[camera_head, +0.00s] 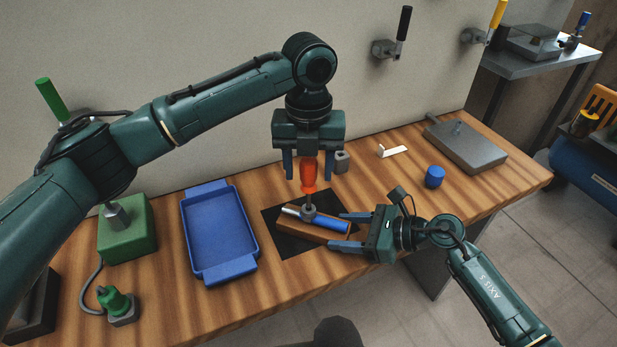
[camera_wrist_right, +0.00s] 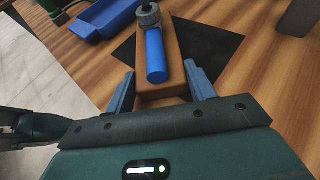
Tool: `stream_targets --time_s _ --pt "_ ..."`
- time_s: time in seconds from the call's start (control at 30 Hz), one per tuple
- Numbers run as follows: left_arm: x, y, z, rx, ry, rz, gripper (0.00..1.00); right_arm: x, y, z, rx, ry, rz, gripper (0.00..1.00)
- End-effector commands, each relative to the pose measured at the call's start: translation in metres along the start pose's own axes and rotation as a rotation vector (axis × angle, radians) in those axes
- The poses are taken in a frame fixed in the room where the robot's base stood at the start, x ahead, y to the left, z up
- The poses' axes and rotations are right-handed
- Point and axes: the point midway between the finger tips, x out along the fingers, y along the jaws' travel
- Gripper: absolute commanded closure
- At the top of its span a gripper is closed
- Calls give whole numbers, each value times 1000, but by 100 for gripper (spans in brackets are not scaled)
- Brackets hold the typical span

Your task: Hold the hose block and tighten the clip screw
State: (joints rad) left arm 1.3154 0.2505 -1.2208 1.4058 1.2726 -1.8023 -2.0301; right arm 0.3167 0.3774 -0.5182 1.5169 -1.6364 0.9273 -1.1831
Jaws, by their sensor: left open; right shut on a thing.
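The brown hose block (camera_head: 297,229) lies on a black mat (camera_head: 277,240), with a blue hose (camera_head: 332,224) along its top. A grey clip (camera_head: 308,214) sits around the hose near the block's far end. An orange-handled screwdriver (camera_head: 308,176) stands upright with its lower end at the clip; exact seating is unclear. My left gripper (camera_head: 306,171) is open, fingers down on either side of the handle. My right gripper (camera_head: 342,231) is shut on the block's near end. The right wrist view shows the block (camera_wrist_right: 177,45) between its fingers, hose (camera_wrist_right: 156,58) on top.
A blue tray (camera_head: 222,228) lies left of the mat. A green box (camera_head: 127,235) stands farther left. A small grey block (camera_head: 341,162), a white bracket (camera_head: 392,151), a blue cylinder (camera_head: 434,176) and a grey plate (camera_head: 467,146) are to the right.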

Motion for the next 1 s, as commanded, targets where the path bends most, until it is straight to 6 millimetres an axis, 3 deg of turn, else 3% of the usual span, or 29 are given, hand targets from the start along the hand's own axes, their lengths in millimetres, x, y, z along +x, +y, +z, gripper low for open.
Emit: stream_targets --time_s 0.3,0.73,1.0 --pt "30 0 0 0 1 0 49 0 0 0 0 1 0 88" --pt "34 0 0 -23 0 -1 49 0 0 0 0 0 0 88" --pt "34 -1 -1 -728 4 -1 49 0 0 0 0 0 0 88"
